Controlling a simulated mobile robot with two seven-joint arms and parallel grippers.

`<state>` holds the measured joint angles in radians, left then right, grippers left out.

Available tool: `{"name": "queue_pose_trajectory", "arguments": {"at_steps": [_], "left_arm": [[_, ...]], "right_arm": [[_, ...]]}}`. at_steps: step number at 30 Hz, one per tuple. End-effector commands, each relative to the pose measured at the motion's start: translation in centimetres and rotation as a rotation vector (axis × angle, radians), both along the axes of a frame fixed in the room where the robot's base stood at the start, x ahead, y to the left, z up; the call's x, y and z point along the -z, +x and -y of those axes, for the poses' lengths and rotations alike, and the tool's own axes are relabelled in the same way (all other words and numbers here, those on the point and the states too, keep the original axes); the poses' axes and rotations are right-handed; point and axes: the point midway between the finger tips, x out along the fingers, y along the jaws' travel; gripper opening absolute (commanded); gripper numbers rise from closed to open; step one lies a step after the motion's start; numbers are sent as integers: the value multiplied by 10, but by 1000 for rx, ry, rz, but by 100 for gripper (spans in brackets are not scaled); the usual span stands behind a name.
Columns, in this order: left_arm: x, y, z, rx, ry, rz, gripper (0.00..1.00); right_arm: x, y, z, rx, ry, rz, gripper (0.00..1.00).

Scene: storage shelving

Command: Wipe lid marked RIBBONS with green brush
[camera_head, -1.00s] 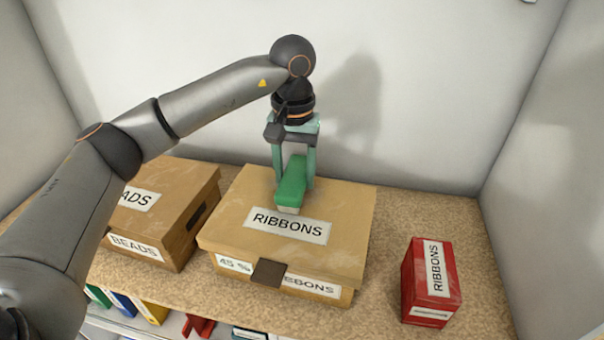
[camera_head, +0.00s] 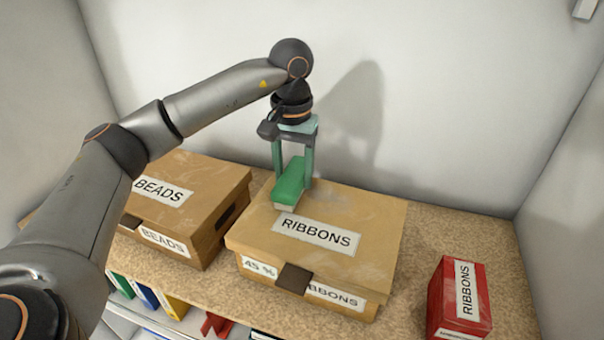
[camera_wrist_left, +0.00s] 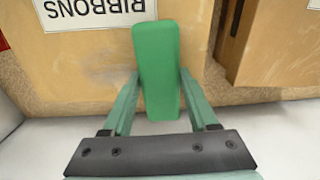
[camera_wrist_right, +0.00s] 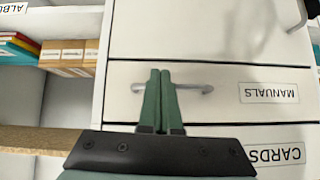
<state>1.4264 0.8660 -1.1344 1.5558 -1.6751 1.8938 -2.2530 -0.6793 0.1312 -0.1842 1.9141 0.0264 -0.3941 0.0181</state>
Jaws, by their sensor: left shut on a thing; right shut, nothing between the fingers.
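The cardboard box marked RIBBONS (camera_head: 350,275) stands on the shelf with its lid (camera_head: 371,216) on. The lid has a white RIBBONS label and pale dusty smudges. My left gripper (camera_head: 291,178) is shut on the green brush (camera_head: 290,182), over the lid's back left part. The brush's pale underside is at the lid surface; I cannot tell whether it touches. The brush (camera_wrist_left: 157,65) also shows between the fingers in the left wrist view, beside a smudge on the lid. My right gripper (camera_wrist_right: 158,100) is shut and empty, in front of a drawer handle in the right wrist view.
A BEADS box (camera_head: 190,205) stands close on the left. A small red RIBBONS box (camera_head: 458,298) stands on the right, with bare shelf (camera_head: 430,240) between. A wall closes the back. Coloured binders (camera_head: 145,292) sit below. The right wrist view shows a MANUALS drawer (camera_wrist_right: 230,95).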

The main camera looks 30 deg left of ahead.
Motion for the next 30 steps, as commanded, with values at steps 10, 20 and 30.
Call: {"name": "queue_pose_trajectory", "arguments": {"at_steps": [10,20,30], "left_arm": [[2,8,9,2,0,0,15],[2,12,36,2,-1,-3,15],[0,14,53,4,0,-2,15]], "right_arm": [[-6,0,0,0,0,0,0],[-12,0,0,0,0,0,0],[-15,0,0,0,0,0,0]]}}
